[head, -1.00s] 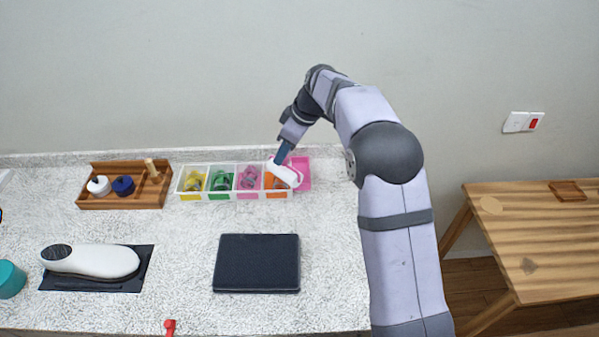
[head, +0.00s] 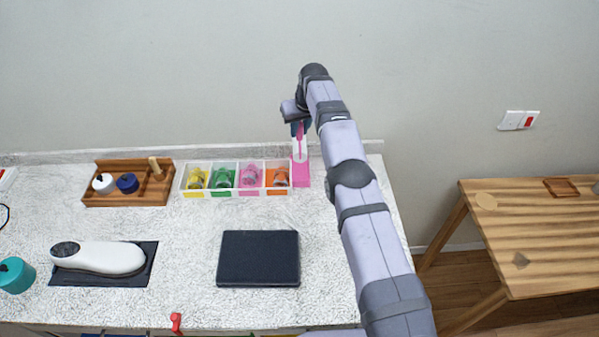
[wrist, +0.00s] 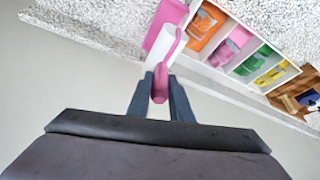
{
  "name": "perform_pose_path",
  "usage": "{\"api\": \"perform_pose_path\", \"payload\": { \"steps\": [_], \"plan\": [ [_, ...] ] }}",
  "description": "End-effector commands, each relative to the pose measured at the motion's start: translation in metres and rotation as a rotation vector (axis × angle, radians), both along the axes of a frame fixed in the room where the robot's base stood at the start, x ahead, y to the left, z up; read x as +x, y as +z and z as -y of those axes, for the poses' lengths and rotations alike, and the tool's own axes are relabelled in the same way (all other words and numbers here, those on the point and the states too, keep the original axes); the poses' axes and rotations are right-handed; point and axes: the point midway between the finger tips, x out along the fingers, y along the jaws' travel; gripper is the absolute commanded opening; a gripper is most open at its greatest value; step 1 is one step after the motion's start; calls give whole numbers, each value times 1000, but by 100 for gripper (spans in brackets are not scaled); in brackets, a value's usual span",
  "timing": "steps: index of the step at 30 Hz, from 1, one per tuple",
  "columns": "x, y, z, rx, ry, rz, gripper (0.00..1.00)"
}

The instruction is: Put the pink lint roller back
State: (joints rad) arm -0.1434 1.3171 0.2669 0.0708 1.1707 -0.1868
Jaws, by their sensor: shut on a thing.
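The pink lint roller has a pink handle (head: 300,143) and a white roll (head: 300,155). My gripper (head: 300,128) is shut on the handle, which also shows between the fingers in the wrist view (wrist: 160,85). The roller hangs roughly upright, with the white roll (wrist: 161,47) at its lower end. A flat pink pad (head: 301,179) lies at the right end of the divided white tray. The roll is over the pad's back part in the head view; I cannot tell whether they touch.
The white tray (head: 236,193) holds yellow, green, pink and orange items in separate compartments. A wooden tray (head: 128,202) with a white and a blue container stands left of it. A dark square pad (head: 259,258) lies in front. The counter right of the pink pad is clear.

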Motion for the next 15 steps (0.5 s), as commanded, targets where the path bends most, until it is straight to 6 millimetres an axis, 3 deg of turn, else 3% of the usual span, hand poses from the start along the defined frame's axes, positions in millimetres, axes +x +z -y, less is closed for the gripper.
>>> {"api": "perform_pose_path", "payload": {
  "steps": [7, 15],
  "plan": [
    [0, -5, 0, 0, -2, 1, 0],
    [0, -37, 0, 0, -1, 0, 0]
  ]
}}
